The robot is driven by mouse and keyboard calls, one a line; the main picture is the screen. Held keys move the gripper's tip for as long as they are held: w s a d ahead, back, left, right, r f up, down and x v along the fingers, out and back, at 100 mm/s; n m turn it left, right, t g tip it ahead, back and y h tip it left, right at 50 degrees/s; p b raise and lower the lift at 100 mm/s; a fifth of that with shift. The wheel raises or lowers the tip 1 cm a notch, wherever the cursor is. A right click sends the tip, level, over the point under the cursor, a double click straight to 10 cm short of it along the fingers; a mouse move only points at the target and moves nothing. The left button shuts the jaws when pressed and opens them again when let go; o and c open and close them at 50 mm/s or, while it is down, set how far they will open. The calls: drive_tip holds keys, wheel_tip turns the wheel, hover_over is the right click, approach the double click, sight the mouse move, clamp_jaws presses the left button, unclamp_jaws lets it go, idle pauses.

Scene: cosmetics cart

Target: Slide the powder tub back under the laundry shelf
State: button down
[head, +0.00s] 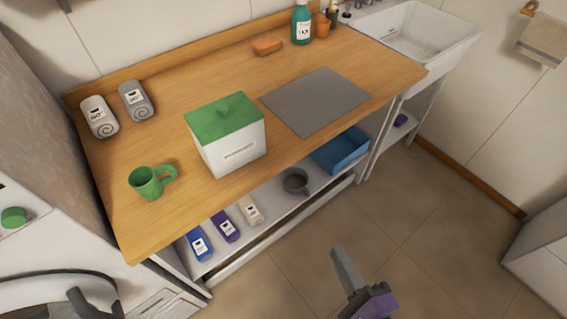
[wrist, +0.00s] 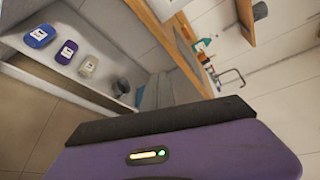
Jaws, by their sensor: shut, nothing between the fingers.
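The powder tub (head: 238,153) is a white box with a green lid (head: 224,117). It stands upright on the wooden worktop, left of a flat grey mat (head: 315,101), near the front edge. My gripper (head: 342,262) is shut and empty. It is low over the floor in front of the worktop, well apart from the tub. In the wrist view my gripper (wrist: 160,122) fills the bottom. A white shape at that view's top edge may be the tub; I cannot tell. No shelf above the tub shows; a white lower shelf (head: 270,220) runs under the worktop.
A green mug (head: 147,184) stands left of the tub, with two labelled rolls (head: 99,117) behind. An orange bar (head: 267,47) and teal bottle (head: 301,25) are at the back. Small bottles (head: 226,227), a grey bowl (head: 295,181) and a blue bin (head: 341,151) occupy the lower shelf.

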drive_tip(key=w+a+m+y+b, duration=0.1)
drive_tip(key=w+a+m+y, duration=0.2)
drive_tip(key=w+a+m, duration=0.3)
drive_tip(key=m+y, duration=0.3)
drive_tip(key=m, duration=0.1)
approach(239, 152)
drive_tip(key=p+x, duration=0.1)
drive_tip(key=x, duration=0.5)
drive_tip(key=shift+w+a, duration=0.2)
drive_tip(key=shift+w, duration=0.15)
drive_tip(key=shift+w, duration=0.1)
